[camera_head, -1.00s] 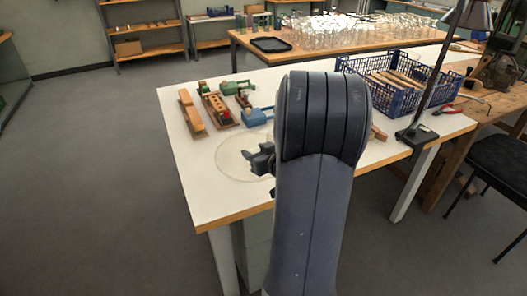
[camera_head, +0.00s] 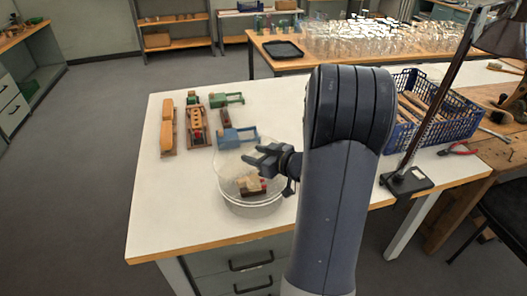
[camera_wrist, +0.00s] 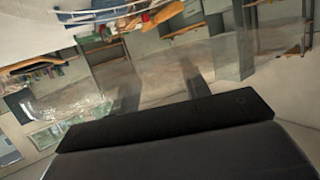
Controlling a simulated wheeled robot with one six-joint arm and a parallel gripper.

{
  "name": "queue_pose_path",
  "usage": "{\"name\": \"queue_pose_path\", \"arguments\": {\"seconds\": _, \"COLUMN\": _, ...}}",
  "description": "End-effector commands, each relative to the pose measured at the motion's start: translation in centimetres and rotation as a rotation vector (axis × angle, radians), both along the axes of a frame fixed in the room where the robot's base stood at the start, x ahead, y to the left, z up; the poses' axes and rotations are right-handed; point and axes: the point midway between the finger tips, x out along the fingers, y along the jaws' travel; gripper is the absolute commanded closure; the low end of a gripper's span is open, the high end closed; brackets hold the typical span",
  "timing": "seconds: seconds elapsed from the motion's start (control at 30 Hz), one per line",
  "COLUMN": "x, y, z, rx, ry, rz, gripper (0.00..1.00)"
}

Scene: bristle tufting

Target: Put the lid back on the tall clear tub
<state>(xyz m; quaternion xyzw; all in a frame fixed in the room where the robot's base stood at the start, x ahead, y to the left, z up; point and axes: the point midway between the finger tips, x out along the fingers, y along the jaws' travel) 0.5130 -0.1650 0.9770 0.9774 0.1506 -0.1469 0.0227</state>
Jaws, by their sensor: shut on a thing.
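The clear tub (camera_head: 252,208) stands near the front edge of the white table, with small red and brown things showing through its wall. My gripper (camera_head: 256,156) is shut on the clear round lid (camera_head: 228,166), which shows as a large pale disc over the tub. Whether the lid touches the tub's rim or hangs a little above it, I cannot tell. The lid's right part is hidden behind my gripper and arm. In the wrist view a clear, see-through surface spreads across the picture beyond the dark gripper body.
Wooden blocks and brush parts (camera_head: 197,125) and a blue clamp-like tool (camera_head: 237,137) lie behind the tub. A blue crate (camera_head: 455,125) and a lamp base (camera_head: 407,181) stand at the right. The white table (camera_head: 160,205) is clear at the left front.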

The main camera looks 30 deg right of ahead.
Motion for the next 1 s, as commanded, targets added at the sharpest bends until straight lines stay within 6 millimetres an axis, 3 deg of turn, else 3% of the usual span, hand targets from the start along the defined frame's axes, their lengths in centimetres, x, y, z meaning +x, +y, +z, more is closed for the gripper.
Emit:
{"name": "queue_pose_path", "arguments": {"seconds": 0.37, "x": 0.0, "y": 0.4, "z": -1.0, "rx": 0.001, "ry": 0.001, "rz": 0.014, "gripper": 0.77}}
{"name": "queue_pose_path", "arguments": {"seconds": 1.0, "x": 0.0, "y": 0.3, "z": -6.1, "rx": 0.002, "ry": 0.001, "rz": 0.013, "gripper": 0.77}}
